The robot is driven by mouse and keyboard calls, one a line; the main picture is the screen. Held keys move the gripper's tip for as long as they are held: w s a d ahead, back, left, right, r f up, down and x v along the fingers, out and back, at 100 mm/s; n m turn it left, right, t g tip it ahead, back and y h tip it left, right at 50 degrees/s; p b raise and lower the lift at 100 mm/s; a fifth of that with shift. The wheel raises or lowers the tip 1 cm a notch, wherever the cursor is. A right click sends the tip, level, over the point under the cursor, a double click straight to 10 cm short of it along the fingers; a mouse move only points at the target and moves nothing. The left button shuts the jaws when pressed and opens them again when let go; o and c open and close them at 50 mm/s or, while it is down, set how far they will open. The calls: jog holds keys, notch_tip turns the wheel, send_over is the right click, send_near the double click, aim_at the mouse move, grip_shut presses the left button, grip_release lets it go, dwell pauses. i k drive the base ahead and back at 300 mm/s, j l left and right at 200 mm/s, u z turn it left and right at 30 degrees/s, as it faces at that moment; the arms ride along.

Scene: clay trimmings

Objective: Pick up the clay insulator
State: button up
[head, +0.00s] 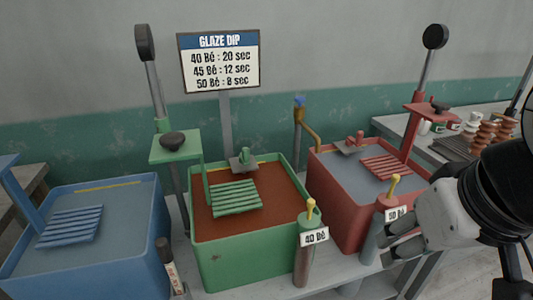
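Several ribbed, reddish-brown pieces that look like clay insulators (485,135) stand on the table at the far right, partly hidden by my arm. Paler, whitish pieces (471,126) stand just left of them; they are too small to tell exactly. My gripper (388,243) is at the right, in front of the red tank and well apart from the insulators.
Blue (125,255), green (235,262) and red (340,213) dip tanks with slatted racks stand in a row. Tubes labelled 40 Bé (303,262) and 50 Bé (372,240) stand close by my gripper. A glaze dip sign (219,62) stands behind.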

aim_at(467, 135)
jog(key=z, duration=1.1)
jog(key=i+l+u, duration=0.1)
jog(key=i+l, duration=0.25)
jog(key=i+l+u, duration=0.15)
jog(key=i+l, duration=0.15)
jog(key=i+l+u, duration=0.1)
jog(key=i+l, duration=0.2)
jog(key=l, duration=0.2)
jog(key=i+l+u, duration=0.15)
jog(key=i+l, duration=0.15)
jog(key=i+l+u, duration=0.1)
jog(key=i+l, duration=0.15)
jog(key=l, duration=0.35)
jog(key=i+l+u, duration=0.1)
jog(key=i+l, duration=0.3)
jog(key=l, duration=0.25)
jog(key=i+l+u, duration=0.15)
jog(key=i+l, duration=0.25)
jog(key=l, duration=0.25)
jog(key=i+l+u, duration=0.15)
jog(key=l, duration=0.2)
jog(key=i+l+u, duration=0.1)
jog(key=i+l, duration=0.15)
jog(key=l, duration=0.15)
jog(key=i+l, duration=0.15)
jog(key=i, duration=0.1)
